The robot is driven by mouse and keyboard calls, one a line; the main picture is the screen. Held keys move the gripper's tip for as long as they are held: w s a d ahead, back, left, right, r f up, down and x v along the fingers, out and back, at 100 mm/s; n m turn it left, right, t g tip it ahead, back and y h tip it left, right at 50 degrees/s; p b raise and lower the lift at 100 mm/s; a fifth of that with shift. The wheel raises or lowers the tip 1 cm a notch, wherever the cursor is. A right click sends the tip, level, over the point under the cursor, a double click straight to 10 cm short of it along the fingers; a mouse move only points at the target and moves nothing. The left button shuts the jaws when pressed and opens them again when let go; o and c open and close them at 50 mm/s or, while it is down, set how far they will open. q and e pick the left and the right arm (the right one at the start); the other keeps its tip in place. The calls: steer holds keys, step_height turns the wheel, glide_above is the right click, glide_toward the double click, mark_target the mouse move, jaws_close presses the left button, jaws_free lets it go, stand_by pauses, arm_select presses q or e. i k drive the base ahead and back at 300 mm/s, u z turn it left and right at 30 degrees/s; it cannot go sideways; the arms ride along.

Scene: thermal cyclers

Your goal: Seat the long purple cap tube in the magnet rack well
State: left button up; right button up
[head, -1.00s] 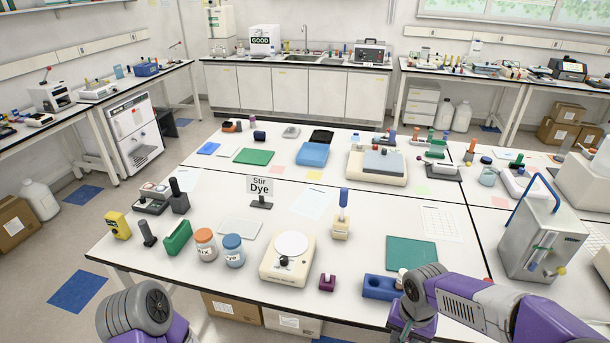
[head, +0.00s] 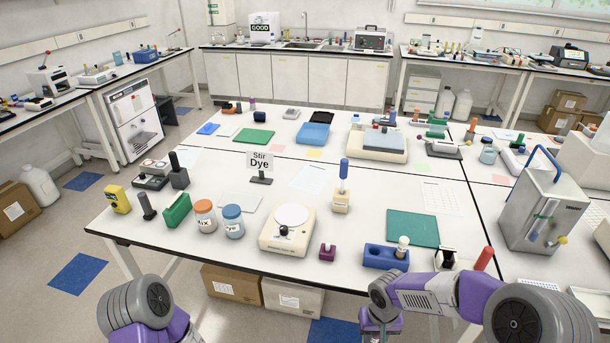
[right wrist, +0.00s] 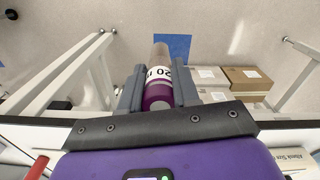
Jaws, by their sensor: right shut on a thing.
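The long purple cap tube shows in the right wrist view, with its purple cap (right wrist: 158,103) near my palm, a white label, and a translucent grey-brown body (right wrist: 160,57). My right gripper (right wrist: 158,88) is shut on it, one grey finger on each side. In the head view my right gripper (head: 380,322) is at the bottom edge, in front of the bench; the tube cannot be made out there. A blue block with round wells (head: 375,258) lies near the bench's front edge, a white-capped item at its right end. I cannot tell if it is the magnet rack. My left gripper is out of frame.
A small purple notched block (head: 327,253) and a stirrer with a white plate (head: 287,231) stand left of the blue block. A green mat (head: 412,228) lies behind it. A red upright item (head: 484,258) stands behind my right arm. Boxes (head: 293,299) lie under the bench.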

mark_target(444, 253)
steer(key=u, duration=2.85)
steer(key=k, duration=1.2)
steer(key=z, duration=2.2)
